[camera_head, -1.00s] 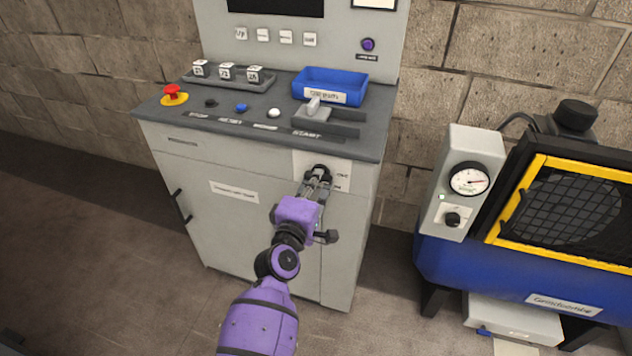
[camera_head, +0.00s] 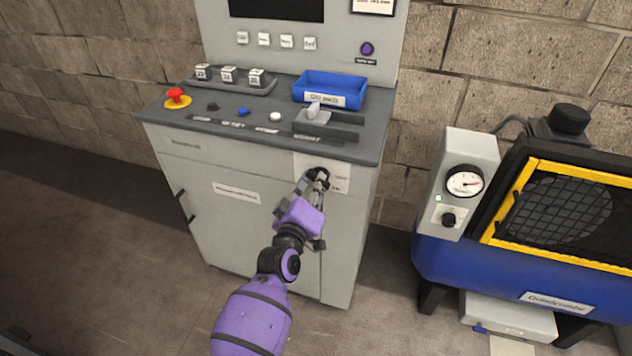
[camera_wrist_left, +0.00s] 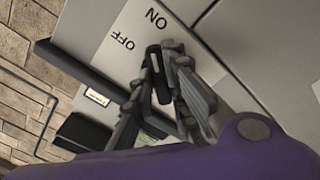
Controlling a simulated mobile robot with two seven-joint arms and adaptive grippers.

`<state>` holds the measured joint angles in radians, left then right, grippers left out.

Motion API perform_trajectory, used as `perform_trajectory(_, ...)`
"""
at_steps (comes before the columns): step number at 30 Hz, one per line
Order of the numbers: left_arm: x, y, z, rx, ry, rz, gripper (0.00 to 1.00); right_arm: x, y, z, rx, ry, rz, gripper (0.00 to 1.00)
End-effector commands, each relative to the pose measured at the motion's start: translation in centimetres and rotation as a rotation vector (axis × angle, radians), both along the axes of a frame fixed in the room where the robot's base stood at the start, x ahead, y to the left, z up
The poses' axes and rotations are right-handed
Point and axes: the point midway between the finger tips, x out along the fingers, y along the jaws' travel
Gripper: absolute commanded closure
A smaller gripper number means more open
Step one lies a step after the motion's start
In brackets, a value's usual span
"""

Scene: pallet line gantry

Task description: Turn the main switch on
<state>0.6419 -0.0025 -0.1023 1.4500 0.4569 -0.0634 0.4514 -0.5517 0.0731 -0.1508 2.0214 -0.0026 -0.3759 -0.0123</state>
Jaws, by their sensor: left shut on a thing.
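The main switch is a dark knob (camera_head: 320,172) on a pale plate (camera_head: 341,168) on the upper right of the grey cabinet front. In the left wrist view the black knob (camera_wrist_left: 157,66) sits between my finger pads, near the printed words ON and OFF. My left gripper (camera_head: 314,182) is shut on the knob, with its purple wrist tilted. It also fills the middle of the left wrist view (camera_wrist_left: 160,88). The fingers hide part of the knob, and I cannot tell which word it points to. My right gripper is not in view.
Above the switch, the console top (camera_head: 185,118) overhangs the cabinet. It carries a red stop button (camera_head: 176,96), several small buttons, a grey lever (camera_head: 313,110) and a blue tray (camera_head: 334,101). A blue machine with a gauge (camera_head: 465,182) stands right, across a floor gap.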

Motion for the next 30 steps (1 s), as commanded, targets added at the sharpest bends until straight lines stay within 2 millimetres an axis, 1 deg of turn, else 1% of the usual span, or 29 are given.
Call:
perform_trajectory(2, 0.0, 0.0, 0.3, 0.072, -0.025, -0.001, 1.0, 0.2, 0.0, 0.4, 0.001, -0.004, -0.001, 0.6)
perform_trajectory(18, 0.0, 0.0, 0.2, 0.552, -0.18, -0.001, 1.0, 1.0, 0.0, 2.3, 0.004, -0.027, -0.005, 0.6)
perform_trajectory(24, 0.0, 0.0, 0.1, 0.699, -0.227, 0.0, 1.0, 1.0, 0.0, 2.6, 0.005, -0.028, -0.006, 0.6)
perform_trajectory(30, 0.0, 0.0, 0.0, 0.805, -0.261, 0.0, 1.0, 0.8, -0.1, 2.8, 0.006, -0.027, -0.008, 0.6)
